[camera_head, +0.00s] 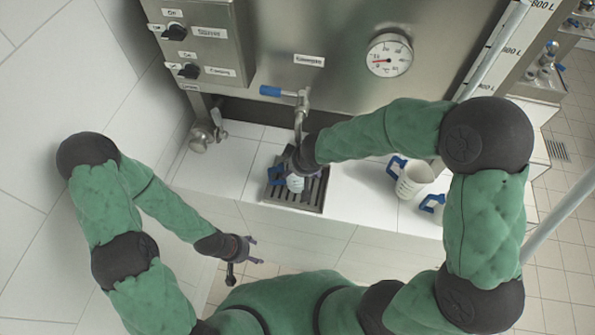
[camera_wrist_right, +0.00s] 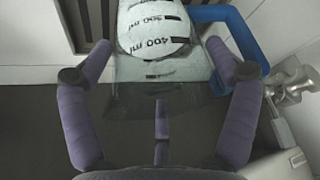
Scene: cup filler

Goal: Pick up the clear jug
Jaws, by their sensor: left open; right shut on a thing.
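The clear jug (camera_head: 296,183) stands over the dark drain grate (camera_head: 313,196) under the tap, with its blue handle to the left in the head view. In the right wrist view the jug (camera_wrist_right: 160,68) shows a see-through wall with "400 ml" and "300 ml" marks, a whitish area inside, and the blue handle (camera_wrist_right: 242,35) at right. My right gripper (camera_head: 291,166) is shut on the jug, with one finger on each side (camera_wrist_right: 158,65). Whether its base touches the grate is hidden. My left gripper (camera_head: 250,250) is open and empty, in front of the counter.
The tap (camera_head: 301,108) with a blue lever hangs just above the jug. A whitish jug (camera_head: 413,181) with a blue handle stands on the counter at right, beside another blue handle (camera_head: 432,203). A steel tank with a gauge (camera_head: 389,55) stands behind. The counter left of the grate is clear.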

